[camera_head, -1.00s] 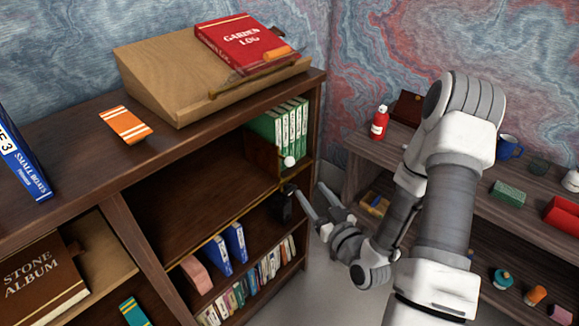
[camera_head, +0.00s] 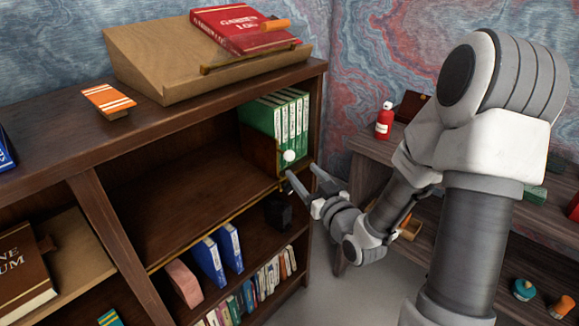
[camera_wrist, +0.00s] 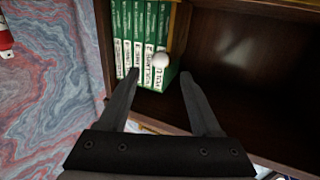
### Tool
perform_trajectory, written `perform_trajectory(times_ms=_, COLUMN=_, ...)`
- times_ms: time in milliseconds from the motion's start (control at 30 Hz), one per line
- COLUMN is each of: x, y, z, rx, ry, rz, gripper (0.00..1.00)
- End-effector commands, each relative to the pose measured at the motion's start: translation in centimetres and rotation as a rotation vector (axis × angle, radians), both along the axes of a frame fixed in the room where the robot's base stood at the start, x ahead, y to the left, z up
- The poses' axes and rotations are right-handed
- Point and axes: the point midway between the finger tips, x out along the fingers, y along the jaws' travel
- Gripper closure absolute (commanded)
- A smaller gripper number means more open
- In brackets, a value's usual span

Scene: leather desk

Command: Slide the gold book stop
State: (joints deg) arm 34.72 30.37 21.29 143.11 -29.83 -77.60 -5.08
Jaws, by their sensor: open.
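The book stop (camera_head: 262,151) is a dark upright panel with a gold-coloured front edge, against the left side of the green books (camera_head: 287,115) on the upper shelf. Its round white knob (camera_head: 289,156) sticks out low at the front. In the wrist view the gold edge (camera_wrist: 178,22) and white knob (camera_wrist: 161,60) show in front of the green books (camera_wrist: 135,35). My gripper (camera_head: 300,171) is open and empty, just in front of and below the knob. In the wrist view the knob appears between and beyond the fingertips (camera_wrist: 158,76); I see no contact.
A gold rail (camera_head: 205,234) runs along the shelf's front edge. The upper shelf left of the stop is empty. A black object (camera_head: 279,212) and blue binders (camera_head: 209,261) stand on the shelf below. A side shelf with a red bottle (camera_head: 384,121) is at the right.

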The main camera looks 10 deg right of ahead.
Motion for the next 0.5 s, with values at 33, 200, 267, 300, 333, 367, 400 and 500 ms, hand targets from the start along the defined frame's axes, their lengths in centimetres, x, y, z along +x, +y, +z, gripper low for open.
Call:
perform_trajectory(times_ms=33, x=1.0, y=0.3, z=-0.1, rx=-0.001, ry=-0.004, rz=0.002, gripper=0.34)
perform_trajectory(times_ms=200, x=4.5, y=1.1, z=-0.1, rx=0.001, ry=-0.003, rz=0.002, gripper=0.34)
perform_trajectory(times_ms=267, x=5.6, y=1.4, z=-0.1, rx=0.0, ry=-0.002, rz=0.001, gripper=0.34)
perform_trajectory(times_ms=300, x=6.2, y=1.6, z=0.0, rx=0.0, ry=-0.002, rz=0.002, gripper=0.34)
perform_trajectory(times_ms=333, x=6.5, y=1.7, z=-0.1, rx=0.0, ry=-0.001, rz=0.002, gripper=0.34)
perform_trajectory(times_ms=367, x=6.9, y=1.7, z=0.0, rx=0.0, ry=-0.002, rz=0.002, gripper=0.34)
perform_trajectory(times_ms=400, x=7.3, y=1.8, z=0.0, rx=0.0, ry=-0.002, rz=0.001, gripper=0.34)
perform_trajectory(times_ms=500, x=8.1, y=2.0, z=0.0, rx=0.0, ry=-0.001, rz=0.0, gripper=0.34)
